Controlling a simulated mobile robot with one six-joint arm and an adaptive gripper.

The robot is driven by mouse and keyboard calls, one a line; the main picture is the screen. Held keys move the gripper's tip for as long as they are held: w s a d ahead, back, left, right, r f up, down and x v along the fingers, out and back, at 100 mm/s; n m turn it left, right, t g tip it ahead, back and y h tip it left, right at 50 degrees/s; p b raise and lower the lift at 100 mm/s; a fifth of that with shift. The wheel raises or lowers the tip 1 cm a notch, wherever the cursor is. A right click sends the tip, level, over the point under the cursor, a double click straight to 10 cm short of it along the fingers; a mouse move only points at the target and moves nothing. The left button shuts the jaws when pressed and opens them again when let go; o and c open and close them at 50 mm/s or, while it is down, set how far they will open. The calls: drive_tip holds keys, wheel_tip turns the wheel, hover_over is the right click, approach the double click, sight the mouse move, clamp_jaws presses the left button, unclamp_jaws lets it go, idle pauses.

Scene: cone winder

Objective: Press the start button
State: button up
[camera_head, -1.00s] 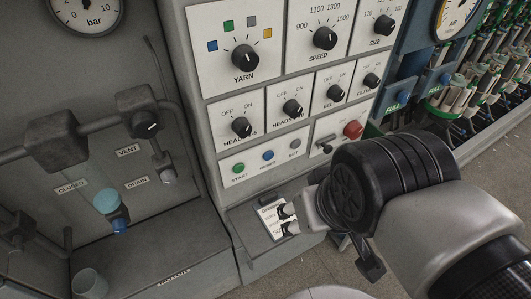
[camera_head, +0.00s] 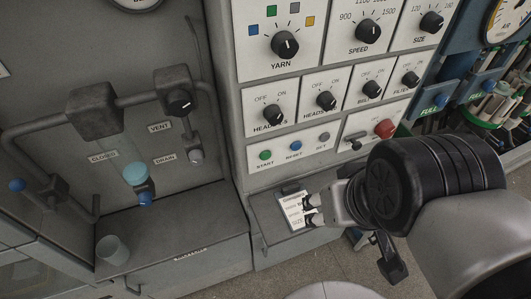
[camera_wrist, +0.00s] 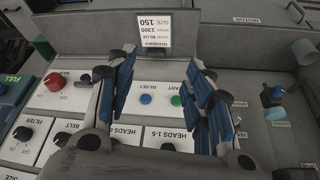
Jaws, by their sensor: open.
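The green start button (camera_head: 265,155) sits at the left of a white label plate low on the control panel, beside the blue reset button (camera_head: 295,146) and the grey set button (camera_head: 323,137). In the wrist view the start button (camera_wrist: 176,100) shows between the fingers, nearer the right one, with the reset button (camera_wrist: 146,99) to its left. My gripper (camera_head: 308,210) is open and empty, in front of the panel, below and right of the start button in the head view. It appears apart from the panel.
Knobs such as the yarn knob (camera_head: 285,44) fill the panel above. Pipes with valves (camera_head: 180,102) stand at the left.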

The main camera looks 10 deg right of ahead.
clamp_jaws()
idle(0.4)
idle(1.2)
